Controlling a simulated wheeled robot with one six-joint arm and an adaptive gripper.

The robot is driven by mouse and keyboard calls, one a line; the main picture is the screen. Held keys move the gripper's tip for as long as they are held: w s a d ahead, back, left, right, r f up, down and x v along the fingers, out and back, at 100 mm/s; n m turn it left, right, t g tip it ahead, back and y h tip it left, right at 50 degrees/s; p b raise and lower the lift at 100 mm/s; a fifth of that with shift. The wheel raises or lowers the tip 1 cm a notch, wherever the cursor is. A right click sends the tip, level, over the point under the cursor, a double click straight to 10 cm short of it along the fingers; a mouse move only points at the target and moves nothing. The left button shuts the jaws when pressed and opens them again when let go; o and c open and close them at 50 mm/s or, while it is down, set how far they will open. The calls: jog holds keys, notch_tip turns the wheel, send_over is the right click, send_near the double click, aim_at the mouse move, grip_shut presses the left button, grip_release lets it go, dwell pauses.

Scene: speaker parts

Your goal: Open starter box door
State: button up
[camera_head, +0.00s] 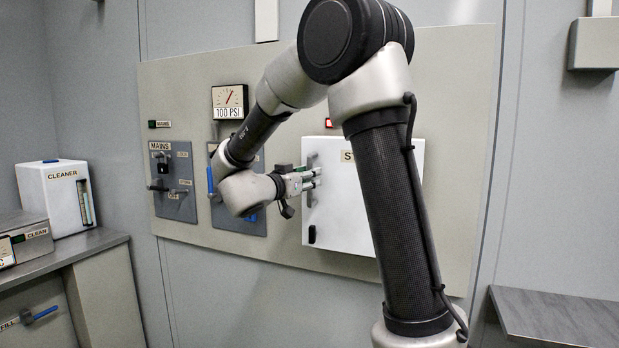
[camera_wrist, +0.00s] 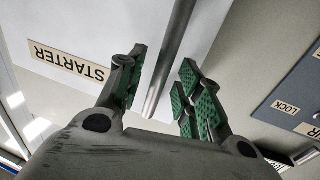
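The starter box (camera_head: 335,232) is a white box on the wall panel, and its door looks shut. Its label starts with "ST" in the head view, and my arm hides the rest and part of the box. The wrist view shows the white door (camera_wrist: 95,22) with the label "STARTER" upside down. A grey metal bar handle (camera_wrist: 174,50) stands along the door's edge. My gripper (camera_head: 313,179) is at the door's left side by the handle. In the wrist view its green-padded fingers (camera_wrist: 163,62) are apart, with the bar between them, nearer the left finger. I cannot tell whether they touch it.
A grey MAINS switch plate (camera_head: 172,205) and another switch plate (camera_head: 240,222) lie left of the box. A pressure gauge (camera_head: 230,101) is above them. A counter (camera_head: 90,243) with a CLEANER box (camera_head: 58,198) stands left, and a dark counter (camera_head: 560,318) stands at lower right.

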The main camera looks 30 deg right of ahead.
jog(key=shift+w+d, duration=0.25)
jog(key=shift+d, duration=0.3)
jog(key=shift+c, duration=0.3)
grip_shut()
jog(key=shift+a, duration=0.1)
